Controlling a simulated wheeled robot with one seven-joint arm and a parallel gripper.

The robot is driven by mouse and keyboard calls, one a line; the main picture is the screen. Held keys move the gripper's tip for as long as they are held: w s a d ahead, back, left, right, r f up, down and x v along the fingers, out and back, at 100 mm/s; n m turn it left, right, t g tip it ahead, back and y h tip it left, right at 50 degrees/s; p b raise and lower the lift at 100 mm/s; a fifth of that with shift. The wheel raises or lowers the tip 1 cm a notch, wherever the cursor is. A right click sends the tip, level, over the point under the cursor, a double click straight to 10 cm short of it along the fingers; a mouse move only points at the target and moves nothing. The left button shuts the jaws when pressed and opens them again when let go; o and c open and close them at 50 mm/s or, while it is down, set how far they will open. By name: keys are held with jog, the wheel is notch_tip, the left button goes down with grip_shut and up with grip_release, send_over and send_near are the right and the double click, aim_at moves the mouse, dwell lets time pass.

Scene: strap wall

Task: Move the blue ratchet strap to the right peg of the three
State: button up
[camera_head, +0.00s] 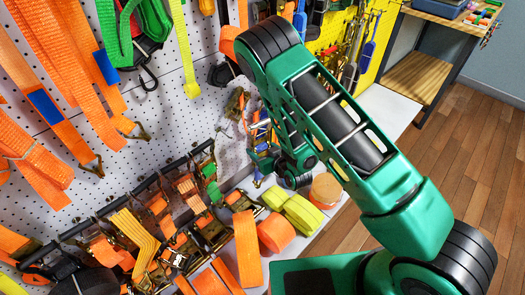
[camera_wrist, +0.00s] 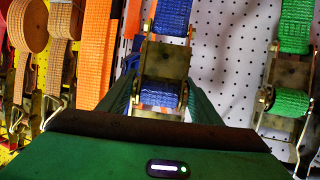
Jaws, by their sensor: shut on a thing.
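The blue ratchet strap (camera_wrist: 173,17) hangs upright in the middle of the wrist view, with blue webbing above a brass-coloured metal ratchet and a blue roll below. My gripper (camera_wrist: 160,98) is at the lower part of this strap, its green fingers on either side, shut on it. The fingertips are partly hidden behind the strap and the gripper's dark front edge. In the head view my arm reaches to the pegboard and mostly covers the gripper and strap. I cannot make out the three pegs.
A green ratchet strap (camera_wrist: 294,30) hangs to the right in the wrist view, with bare white pegboard (camera_wrist: 232,45) between. Orange webbing (camera_wrist: 97,45) hangs close on the left. In the head view, a shelf edge holds several orange straps and a yellow roll (camera_head: 303,214).

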jog(key=shift+w+a+r, duration=0.3)
jog(key=shift+w, duration=0.2)
jog(key=shift+w+a+f, duration=0.3)
jog(key=shift+w+a, duration=0.25)
jog(key=shift+w, duration=0.15)
jog(key=shift+w+a+f, duration=0.25)
jog(key=shift+w+a, duration=0.35)
jog(key=shift+w, duration=0.05)
jog(key=shift+w+a+f, duration=0.3)
jog(key=shift+w+a, duration=0.25)
jog(key=shift+w, duration=0.15)
